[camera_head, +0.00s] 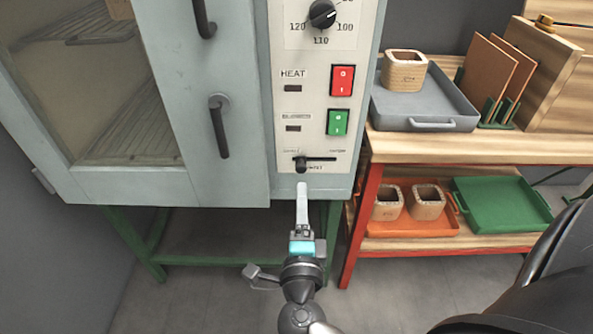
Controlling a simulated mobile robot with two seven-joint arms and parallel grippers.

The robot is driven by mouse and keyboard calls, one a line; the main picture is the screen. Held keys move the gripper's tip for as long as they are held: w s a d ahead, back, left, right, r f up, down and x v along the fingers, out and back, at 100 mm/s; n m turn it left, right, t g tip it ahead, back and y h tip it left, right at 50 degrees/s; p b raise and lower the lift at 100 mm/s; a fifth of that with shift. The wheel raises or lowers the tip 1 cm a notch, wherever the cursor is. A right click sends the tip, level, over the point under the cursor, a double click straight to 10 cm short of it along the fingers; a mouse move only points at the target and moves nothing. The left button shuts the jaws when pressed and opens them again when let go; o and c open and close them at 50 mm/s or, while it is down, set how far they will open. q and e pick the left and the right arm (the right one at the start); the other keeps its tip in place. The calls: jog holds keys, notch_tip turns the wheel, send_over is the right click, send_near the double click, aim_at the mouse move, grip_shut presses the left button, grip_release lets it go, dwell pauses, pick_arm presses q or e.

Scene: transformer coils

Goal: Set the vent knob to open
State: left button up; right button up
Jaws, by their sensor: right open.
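The vent knob (301,164) is a small black slider in a horizontal slot near the bottom of the control panel (318,140) on the pale blue oven. It sits toward the left end of the slot; the lettering there is too small to read surely. My right gripper (302,187) is just below the knob, pointing up at the panel's lower edge. Its fingers overlap in this view, they hold nothing, and I cannot tell whether they touch the oven front. The gripper is open. My left gripper is not in view.
Above the slot are a green switch (337,122), a red switch (342,80) and a black dial (322,14). The oven door handle (219,126) projects at left. A wooden shelf (450,148) with a grey tray (425,112), an orange tray and a green tray (500,205) stands at right.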

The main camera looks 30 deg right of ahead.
aim_at(301, 170)
jog(key=b+x, duration=0.1)
jog(key=x, duration=0.8)
jog(key=shift+w+b, duration=0.1)
jog(key=shift+b, duration=0.25)
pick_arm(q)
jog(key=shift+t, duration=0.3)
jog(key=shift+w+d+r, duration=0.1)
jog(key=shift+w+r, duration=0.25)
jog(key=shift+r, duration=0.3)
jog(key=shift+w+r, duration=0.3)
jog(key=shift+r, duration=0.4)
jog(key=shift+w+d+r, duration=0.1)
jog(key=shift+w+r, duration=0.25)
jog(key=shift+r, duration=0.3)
pick_arm(e)
jog(key=shift+w+d, duration=0.35)
jog(key=shift+w, duration=0.2)
grip_shut()
